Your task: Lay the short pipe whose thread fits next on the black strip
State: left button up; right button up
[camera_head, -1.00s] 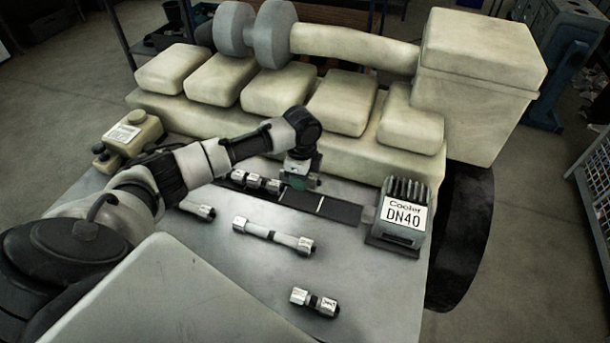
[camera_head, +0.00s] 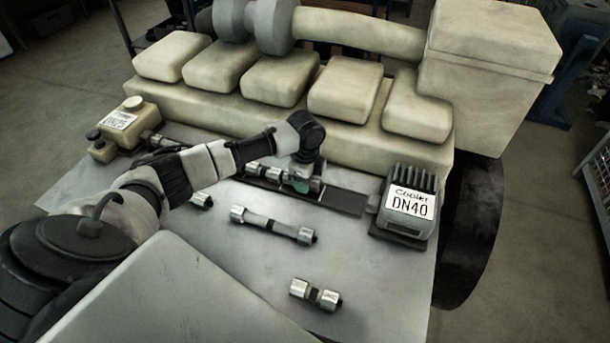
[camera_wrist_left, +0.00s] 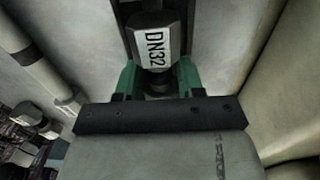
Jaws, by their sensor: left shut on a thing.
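My left gripper (camera_head: 301,185) has green fingers and is over the black strip (camera_head: 345,201), in front of the cream engine block. It is shut on a short pipe with silver ends and a dark middle. The wrist view shows the fingers (camera_wrist_left: 158,82) around its dark part, with a silver end labelled DN32 (camera_wrist_left: 155,42) beyond. The held pipe is at or just above the strip; I cannot tell if it touches. Another silver-ended pipe (camera_head: 258,170) lies on the strip to its left. A loose short pipe (camera_head: 315,295) lies at the table's front. My right gripper is out of view.
A longer pipe (camera_head: 272,226) lies mid-table, and another pipe end (camera_head: 202,200) shows beside my left arm. The cooler labelled DN40 (camera_head: 409,207) stands at the strip's right end. A cream tank (camera_head: 125,122) stands at the left. The table's front right is mostly clear.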

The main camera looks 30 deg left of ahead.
pick_arm(q)
jog(key=shift+f, duration=0.4)
jog(key=shift+f, duration=0.15)
dwell(0.8)
jog(key=o, duration=1)
jog(key=shift+c, duration=0.2)
jog(key=shift+o, duration=0.9)
notch_tip(320, 180, up, 11)
jog(key=shift+f+b, duration=0.1)
jog(key=shift+b, duration=0.5)
